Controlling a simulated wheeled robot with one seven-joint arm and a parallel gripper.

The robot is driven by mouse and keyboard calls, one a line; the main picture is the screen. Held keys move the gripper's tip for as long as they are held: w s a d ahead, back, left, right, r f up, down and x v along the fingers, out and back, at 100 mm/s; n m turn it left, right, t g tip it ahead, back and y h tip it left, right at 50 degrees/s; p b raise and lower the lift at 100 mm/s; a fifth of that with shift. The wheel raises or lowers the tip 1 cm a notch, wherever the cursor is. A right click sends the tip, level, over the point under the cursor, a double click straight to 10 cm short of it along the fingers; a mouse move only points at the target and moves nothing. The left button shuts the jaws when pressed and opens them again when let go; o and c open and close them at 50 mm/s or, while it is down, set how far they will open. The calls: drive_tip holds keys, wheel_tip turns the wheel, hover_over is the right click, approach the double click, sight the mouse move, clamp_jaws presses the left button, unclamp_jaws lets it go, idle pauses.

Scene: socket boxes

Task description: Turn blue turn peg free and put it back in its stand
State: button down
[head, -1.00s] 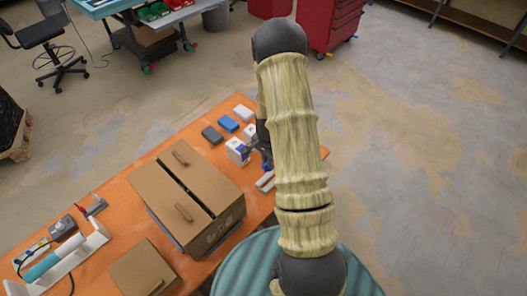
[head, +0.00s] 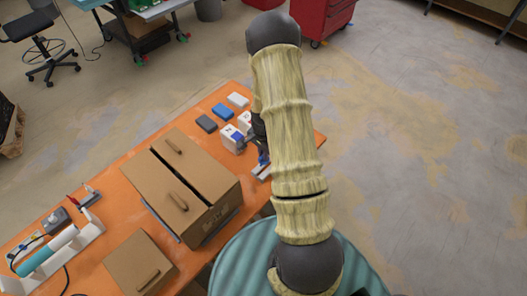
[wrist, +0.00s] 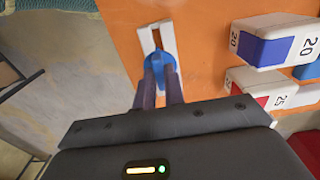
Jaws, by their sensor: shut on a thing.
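The blue turn peg (wrist: 160,62) is between the fingers of my gripper (wrist: 161,84), which is shut on it. In the wrist view the peg overlaps the near part of a white slotted stand (wrist: 168,36) on the orange table. I cannot tell whether the peg is in the stand or just above it. In the head view the peg shows as a small blue spot (head: 263,158) beside the white stand (head: 261,172). A white socket box with a blue face marked 20 (wrist: 278,42) stands to the right, apart from my gripper.
A white box with a red face marked 25 (wrist: 270,88) is close on the right. Grey (head: 206,123) and blue (head: 223,111) blocks lie behind the boxes. A large cardboard box (head: 150,190) stands left of the stand. The table's edge is near.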

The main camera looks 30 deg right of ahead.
sight(264, 163)
drive_tip(key=shift+f+b, duration=0.45)
drive_tip(key=shift+f, duration=0.55)
drive_tip(key=shift+f, duration=0.1)
idle(0.6)
drive_tip(key=shift+f+b, duration=0.15)
drive_tip(key=shift+b, duration=0.2)
drive_tip(key=shift+w+f+b, duration=0.1)
drive_tip(key=shift+f+b, duration=0.25)
drive_tip(key=shift+f, duration=0.1)
drive_tip(key=shift+s+f, duration=0.2)
drive_tip(key=shift+f, duration=0.15)
drive_tip(key=shift+b, duration=0.3)
drive_tip(key=shift+w+a, duration=0.1)
drive_tip(key=shift+f+b, duration=0.7)
drive_tip(key=shift+f, duration=0.2)
